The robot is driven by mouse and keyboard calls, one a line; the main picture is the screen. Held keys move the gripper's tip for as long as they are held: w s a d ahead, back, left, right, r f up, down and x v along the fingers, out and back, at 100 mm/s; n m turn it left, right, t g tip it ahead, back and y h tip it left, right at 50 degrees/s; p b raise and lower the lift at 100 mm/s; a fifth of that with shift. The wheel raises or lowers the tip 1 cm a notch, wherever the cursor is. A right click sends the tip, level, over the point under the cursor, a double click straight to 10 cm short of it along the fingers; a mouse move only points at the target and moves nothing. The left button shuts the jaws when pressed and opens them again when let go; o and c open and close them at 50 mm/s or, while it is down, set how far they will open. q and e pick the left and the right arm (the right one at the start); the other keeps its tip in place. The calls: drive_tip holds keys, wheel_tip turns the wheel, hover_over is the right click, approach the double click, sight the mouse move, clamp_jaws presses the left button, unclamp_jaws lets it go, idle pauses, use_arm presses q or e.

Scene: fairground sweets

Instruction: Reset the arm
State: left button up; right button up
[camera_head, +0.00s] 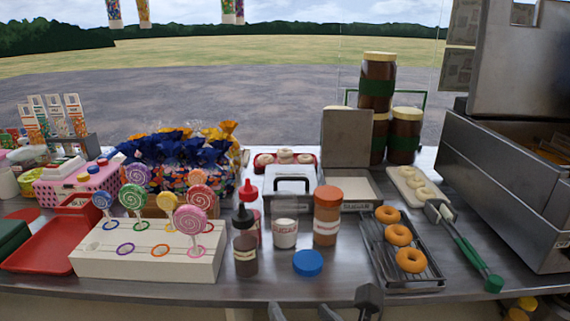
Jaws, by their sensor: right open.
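My right gripper (326,309) shows only as grey tips at the bottom edge, in front of the counter and below the blue lid. It is open, and nothing shows between its tips. The rest of it and most of the arm are cut off by the picture edge. My left gripper is not in view.
The steel counter (320,291) has a white lollipop stand (150,262) and red tray (45,246) at left. Sauce bottles (245,250), an orange-lidded jar (327,215) and a blue lid (308,263) are mid-front. A doughnut rack (420,285) and green-handled tongs (468,250) lie right.

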drive_tip(key=s+d+f+m, duration=0.3)
drive_tip(key=f+m, duration=0.3)
drive_tip(key=m, duration=0.5)
drive_tip(key=s+d+f+m+g, duration=0.1)
drive_tip(key=d+f+m, duration=0.3)
drive_tip(key=m, duration=0.7)
drive_tip(key=s+d+f+m, duration=0.4)
drive_tip(key=f+m, duration=0.5)
drive_tip(key=m, duration=0.2)
drive_tip(key=shift+s+d+m+g+h, duration=0.2)
drive_tip(key=shift+s+m+g+h, duration=0.1)
drive_tip(key=shift+s+g, duration=0.1)
